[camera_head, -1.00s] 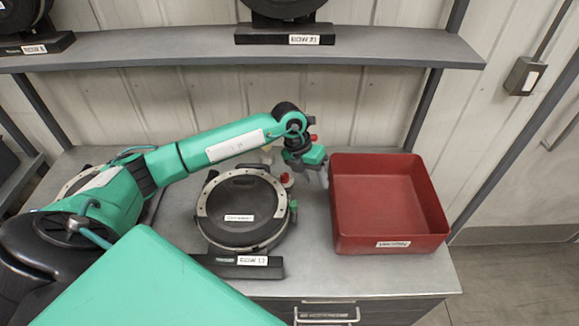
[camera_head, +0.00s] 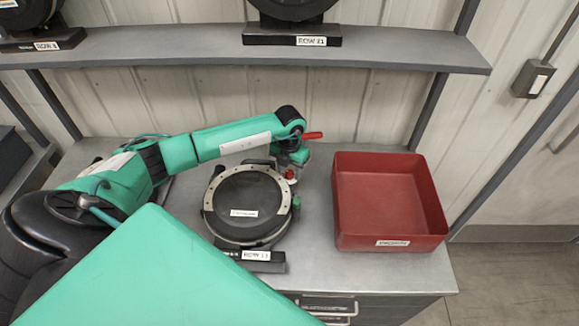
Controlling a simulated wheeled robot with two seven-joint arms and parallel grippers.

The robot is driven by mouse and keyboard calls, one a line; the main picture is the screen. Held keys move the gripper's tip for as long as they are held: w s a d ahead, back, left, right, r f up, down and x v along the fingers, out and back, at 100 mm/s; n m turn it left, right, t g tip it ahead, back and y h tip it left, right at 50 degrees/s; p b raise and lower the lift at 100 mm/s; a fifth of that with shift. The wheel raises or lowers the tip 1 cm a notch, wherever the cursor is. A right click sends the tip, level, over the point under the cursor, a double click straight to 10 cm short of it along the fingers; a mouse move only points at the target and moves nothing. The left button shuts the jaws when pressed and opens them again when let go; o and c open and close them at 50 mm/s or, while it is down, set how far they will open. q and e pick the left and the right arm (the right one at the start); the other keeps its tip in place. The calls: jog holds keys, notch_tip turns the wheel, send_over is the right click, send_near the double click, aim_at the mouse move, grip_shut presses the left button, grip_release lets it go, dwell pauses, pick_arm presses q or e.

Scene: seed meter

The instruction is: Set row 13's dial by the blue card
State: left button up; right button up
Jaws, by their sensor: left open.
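The round black seed meter (camera_head: 243,190) with a pale ring stands on the grey bench. The label on its base (camera_head: 257,256) appears to read ROW 13. A small red knob (camera_head: 291,174) shows at its upper right rim, and a small green part (camera_head: 296,202) is on its right edge. My left gripper (camera_head: 291,170) is open, pointing down right at the red knob; I cannot tell whether it touches it. The knob's setting is too small to read. I see no blue card. My right gripper is not in view.
A red open bin (camera_head: 390,243) stands on the bench to the right of the meter. A grey shelf (camera_head: 200,49) with more labelled meters runs above the back of the bench. Bare bench (camera_head: 312,230) shows between meter and bin.

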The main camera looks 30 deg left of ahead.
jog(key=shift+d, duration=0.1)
pick_arm(q)
jog(key=c, duration=1)
jog(key=shift+f+m+b, duration=0.15)
jog(key=shift+m+b, duration=0.35)
jog(key=shift+b, duration=0.35)
jog(key=m+b, duration=0.6)
jog(key=b, duration=0.3)
jog(key=shift+f+m, duration=0.15)
jog(key=shift+m, duration=0.15)
jog(key=m+b, duration=0.8)
jog(key=b, duration=0.1)
jog(key=shift+m+b, duration=0.4)
jog(key=shift+m, duration=0.1)
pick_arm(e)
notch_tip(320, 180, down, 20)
pick_arm(q)
jog(key=m+b, duration=0.3)
jog(key=m, duration=0.1)
jog(key=shift+r, duration=0.2)
jog(key=shift+r+m+b, duration=0.15)
jog(key=shift+m+b, duration=1.05)
jog(key=shift+m, duration=0.6)
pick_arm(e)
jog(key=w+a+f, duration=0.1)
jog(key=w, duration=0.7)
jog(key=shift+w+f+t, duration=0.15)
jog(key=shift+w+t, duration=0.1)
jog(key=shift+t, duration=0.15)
